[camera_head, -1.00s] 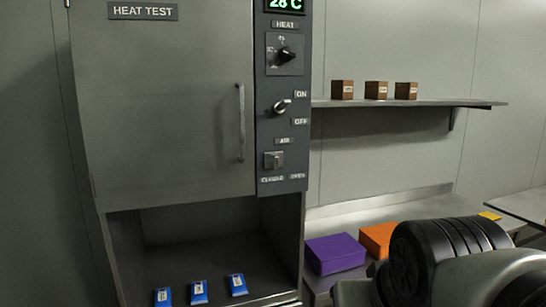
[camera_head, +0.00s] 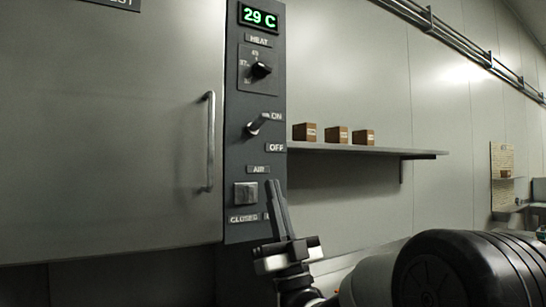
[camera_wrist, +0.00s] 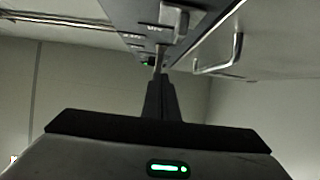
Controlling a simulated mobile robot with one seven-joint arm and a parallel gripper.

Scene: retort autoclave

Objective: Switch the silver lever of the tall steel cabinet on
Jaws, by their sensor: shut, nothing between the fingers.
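The tall steel cabinet (camera_head: 110,150) fills the left of the head view, with a dark control panel (camera_head: 238,190) on its right side. The silver lever (camera_head: 258,123) slants up and right, its tip close to the ON label (camera_head: 277,117); the OFF label (camera_head: 276,148) is below. My gripper (camera_head: 276,184) is shut and empty, its fingers pointing up in front of the panel's lower right, below the lever. In the wrist view my shut fingers (camera_wrist: 160,80) point toward the silver lever (camera_wrist: 159,58); whether they touch it I cannot tell.
A black HEAT knob (camera_head: 261,70) sits above the lever and a square AIR switch (camera_head: 245,192) below. The cabinet's door handle (camera_head: 210,140) stands out to the left. A shelf (camera_head: 400,153) with small brown boxes (camera_head: 336,134) juts out on the right.

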